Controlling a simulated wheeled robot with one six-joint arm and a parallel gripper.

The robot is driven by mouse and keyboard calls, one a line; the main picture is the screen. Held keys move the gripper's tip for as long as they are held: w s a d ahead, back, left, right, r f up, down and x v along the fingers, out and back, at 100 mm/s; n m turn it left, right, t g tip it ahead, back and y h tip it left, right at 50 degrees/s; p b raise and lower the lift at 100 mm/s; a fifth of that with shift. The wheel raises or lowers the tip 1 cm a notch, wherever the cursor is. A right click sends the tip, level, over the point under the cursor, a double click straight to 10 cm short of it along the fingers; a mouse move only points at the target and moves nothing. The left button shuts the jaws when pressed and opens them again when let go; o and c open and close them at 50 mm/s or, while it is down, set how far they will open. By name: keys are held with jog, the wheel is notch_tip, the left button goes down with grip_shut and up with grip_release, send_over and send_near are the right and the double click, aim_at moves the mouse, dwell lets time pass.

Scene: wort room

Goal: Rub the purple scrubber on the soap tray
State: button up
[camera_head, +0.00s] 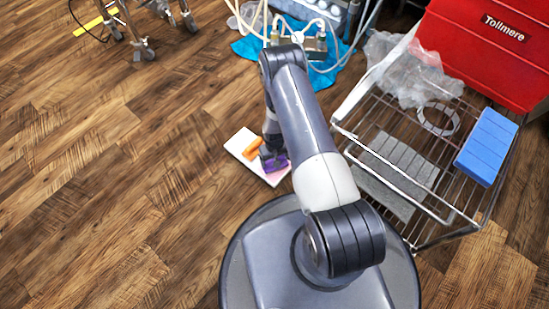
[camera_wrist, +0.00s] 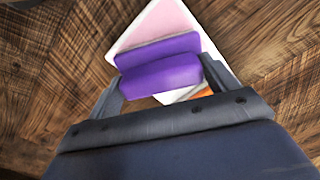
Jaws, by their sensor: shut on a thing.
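The soap tray (camera_head: 238,143) is a white-rimmed, flat tray with a pink surface, lying on the wood floor left of my arm. It also shows in the wrist view (camera_wrist: 160,24). The purple scrubber (camera_wrist: 160,70) is between the two fingers of my gripper (camera_wrist: 160,82), which is shut on it. In the head view the scrubber (camera_head: 275,163) is over the lower right part of the tray. I cannot tell whether it touches the tray surface. An orange item (camera_head: 252,149) is at the tray beside my gripper and shows partly in the wrist view (camera_wrist: 203,93).
A wire rack (camera_head: 425,215) with a blue block (camera_head: 487,147) stands at the right, below a red Tollmere box (camera_head: 480,50). Crumpled clear plastic (camera_head: 412,72) lies beside it. A blue cloth (camera_head: 322,78) with cables is at the back.

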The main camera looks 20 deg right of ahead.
jog(key=shift+f+b, duration=0.6)
jog(key=shift+b, duration=0.25)
dwell(2.1)
jog(key=shift+r, duration=0.1)
jog(key=shift+r+p, duration=1.85)
jog(key=shift+r, duration=1.65)
